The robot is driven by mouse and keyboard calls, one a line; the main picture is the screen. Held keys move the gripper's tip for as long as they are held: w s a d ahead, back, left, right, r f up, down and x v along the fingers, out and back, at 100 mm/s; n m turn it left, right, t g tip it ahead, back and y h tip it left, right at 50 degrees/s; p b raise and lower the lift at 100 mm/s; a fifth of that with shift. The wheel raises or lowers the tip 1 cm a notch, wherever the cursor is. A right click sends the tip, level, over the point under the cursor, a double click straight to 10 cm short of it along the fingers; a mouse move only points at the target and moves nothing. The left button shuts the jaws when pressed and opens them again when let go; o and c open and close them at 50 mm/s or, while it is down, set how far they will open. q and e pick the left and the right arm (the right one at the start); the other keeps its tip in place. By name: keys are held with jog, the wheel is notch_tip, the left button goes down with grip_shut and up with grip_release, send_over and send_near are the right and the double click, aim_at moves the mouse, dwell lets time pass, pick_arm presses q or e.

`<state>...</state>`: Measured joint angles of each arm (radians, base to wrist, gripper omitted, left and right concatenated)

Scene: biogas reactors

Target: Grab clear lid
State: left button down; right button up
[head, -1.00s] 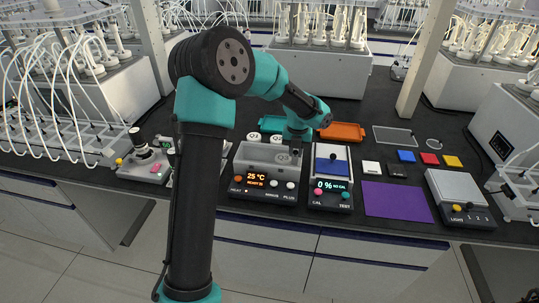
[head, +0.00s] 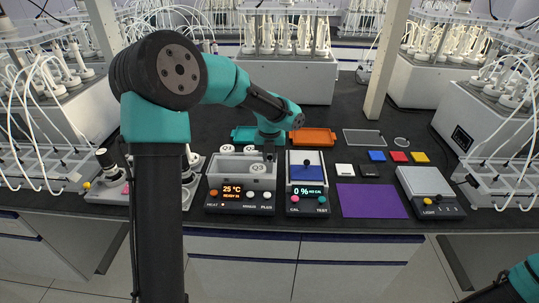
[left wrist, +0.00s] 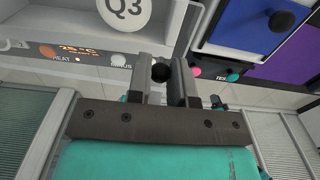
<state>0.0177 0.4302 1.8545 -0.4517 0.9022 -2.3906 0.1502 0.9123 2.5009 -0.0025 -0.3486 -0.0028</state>
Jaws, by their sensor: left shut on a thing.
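My left gripper (head: 269,153) is at the right side of the grey heated bath (head: 213,174). In the left wrist view its fingers are shut on a small black knob (left wrist: 160,72), which I take to be the clear lid's handle. The lid's see-through sheet is hard to make out, so I cannot tell whether it rests on the bath or is raised. A white disc marked Q3 (left wrist: 125,8) lies just beyond the fingers; it also shows in the head view (head: 258,168). My right gripper is out of view.
A tester with a blue panel and black knob (head: 306,162) stands close to the right of the bath. Teal (head: 243,135) and orange (head: 313,137) trays lie behind. A purple mat (head: 370,200) and a light plate (head: 424,181) are further right.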

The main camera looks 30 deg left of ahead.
pick_arm(q)
jog(key=s+d+r, duration=0.1)
jog(key=s+d, duration=0.6)
jog(key=s, duration=0.4)
jog(key=shift+s+r, duration=0.15)
jog(key=shift+s, duration=0.15)
